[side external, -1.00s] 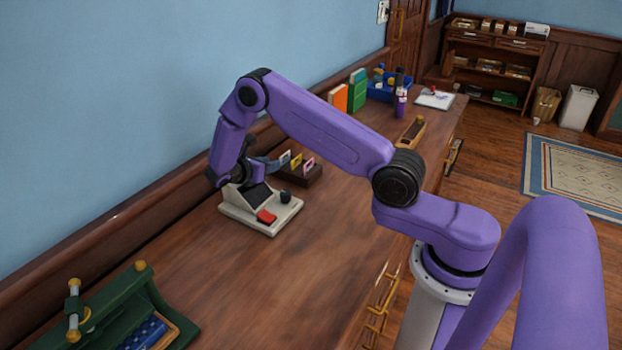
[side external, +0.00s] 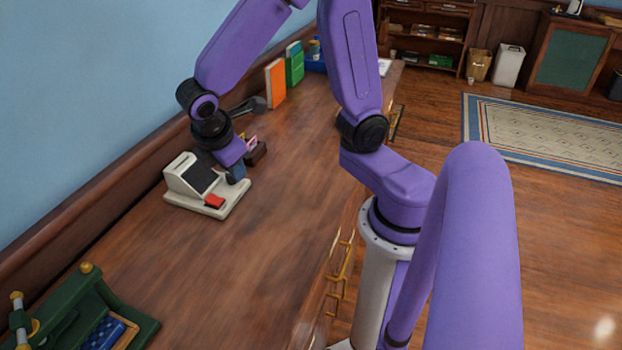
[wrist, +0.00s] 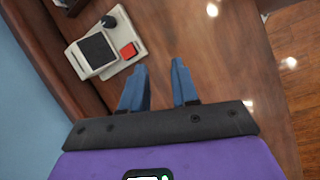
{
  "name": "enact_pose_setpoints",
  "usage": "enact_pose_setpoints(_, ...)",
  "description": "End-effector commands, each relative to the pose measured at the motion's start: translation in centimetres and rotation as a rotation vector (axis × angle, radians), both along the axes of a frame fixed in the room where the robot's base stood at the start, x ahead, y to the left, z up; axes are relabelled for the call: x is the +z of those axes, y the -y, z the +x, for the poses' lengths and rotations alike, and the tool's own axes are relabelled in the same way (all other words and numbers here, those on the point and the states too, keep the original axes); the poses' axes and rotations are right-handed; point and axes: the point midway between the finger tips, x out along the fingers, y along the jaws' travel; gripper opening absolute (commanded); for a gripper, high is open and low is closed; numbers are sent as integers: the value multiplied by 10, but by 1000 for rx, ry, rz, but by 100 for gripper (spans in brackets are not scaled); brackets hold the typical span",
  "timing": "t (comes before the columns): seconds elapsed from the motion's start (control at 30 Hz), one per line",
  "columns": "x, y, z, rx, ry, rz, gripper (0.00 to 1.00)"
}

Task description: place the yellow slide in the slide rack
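My gripper (wrist: 158,75) is open, with its two blue fingers apart and nothing between them. In the side view my gripper (side external: 237,173) is beside a pale device with a dark sloped panel (side external: 183,187) and a red button. The slide rack, a dark block (side external: 257,154), is just behind my gripper and mostly hidden by it. A pink slide (side external: 251,142) shows above the block. The device (wrist: 93,53) also shows in the wrist view, ahead and left of my fingers, with a black knob.
An orange book (side external: 275,83) and a green book (side external: 294,65) stand farther along the wall. A green stand (side external: 75,315) is at the near left end of the wooden desk (side external: 250,250). The desk's middle and front are clear.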

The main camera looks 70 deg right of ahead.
Motion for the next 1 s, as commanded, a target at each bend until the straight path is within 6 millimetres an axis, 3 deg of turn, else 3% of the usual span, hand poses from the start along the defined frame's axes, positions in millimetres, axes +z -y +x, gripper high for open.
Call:
enact_pose_setpoints(0.03,5,-4,-20,-4,6,56,29)
enact_pose_setpoints(0.2,15,-13,-86,-38,-11,231,29)
enact_pose_setpoints(0.43,21,-14,-152,-74,-60,398,29)
enact_pose_setpoints(0.6,22,-14,-170,-87,-79,441,29)
enact_pose_setpoints(1.0,22,-14,-171,-87,-81,442,29)
